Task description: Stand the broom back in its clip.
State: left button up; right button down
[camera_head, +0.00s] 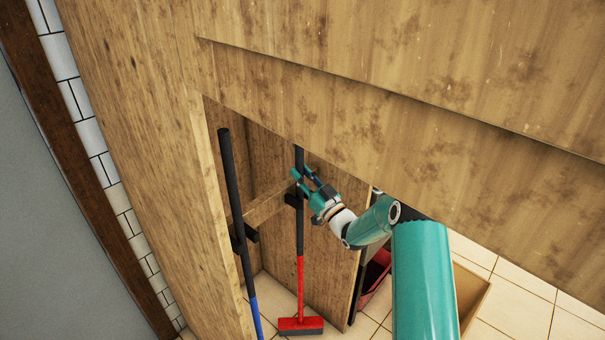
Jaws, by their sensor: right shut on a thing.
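The broom has a black upper handle, a red lower shaft (300,275) and a red head (301,325) with a dark lower edge near the tiled floor. It stands close to upright inside the wooden shelving. My right gripper (303,180) is shut on the black upper part of the handle. A black clip (291,200) on the wooden rail is right at the handle, just below my gripper. I cannot tell whether the handle is seated in it. My left gripper is not in view.
A second long tool (233,190), black above and blue below, stands to the left at another black clip (250,235). Wooden panels frame the bay closely. A red container (375,275) and an open wooden box (470,295) are at the right.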

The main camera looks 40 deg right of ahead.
jog(key=shift+r, duration=0.1)
jog(key=c, duration=1)
grip_release()
jog(key=b+v, duration=0.2)
jog(key=v, duration=1)
jog(key=shift+s, duration=0.1)
